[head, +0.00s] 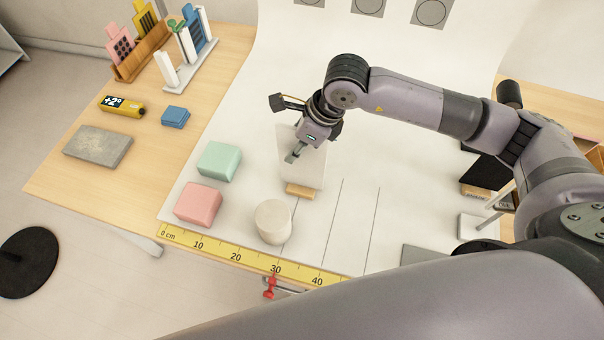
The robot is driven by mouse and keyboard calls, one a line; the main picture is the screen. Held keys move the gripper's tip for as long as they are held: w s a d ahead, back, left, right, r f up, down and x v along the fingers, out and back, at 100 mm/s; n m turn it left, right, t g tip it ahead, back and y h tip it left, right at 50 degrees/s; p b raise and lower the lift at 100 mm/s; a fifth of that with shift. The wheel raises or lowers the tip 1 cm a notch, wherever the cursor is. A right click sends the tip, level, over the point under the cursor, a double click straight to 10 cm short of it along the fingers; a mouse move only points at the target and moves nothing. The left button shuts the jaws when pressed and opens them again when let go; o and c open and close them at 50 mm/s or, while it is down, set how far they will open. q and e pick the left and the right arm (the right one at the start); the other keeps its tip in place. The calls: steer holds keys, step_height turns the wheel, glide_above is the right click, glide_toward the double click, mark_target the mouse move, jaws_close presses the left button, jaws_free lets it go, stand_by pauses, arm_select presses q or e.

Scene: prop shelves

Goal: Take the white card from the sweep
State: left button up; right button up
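The white card (315,174) stands upright on the white sweep (400,165), with its lower edge at a small wooden block holder (300,191). My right gripper (292,156) reaches in from the right and points down at the card. One finger shows against the card's face. The other finger is hidden, so I cannot tell whether the fingers are closed on the card. My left gripper is not in view.
On the sweep, a mint block (219,161), a pink block (198,204) and a cream cylinder (272,222) stand left of and in front of the card. A yellow ruler (236,257) runs along the front edge. Wooden racks (143,52) stand at the back left.

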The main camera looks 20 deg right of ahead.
jaws_close()
stand_by(0.7)
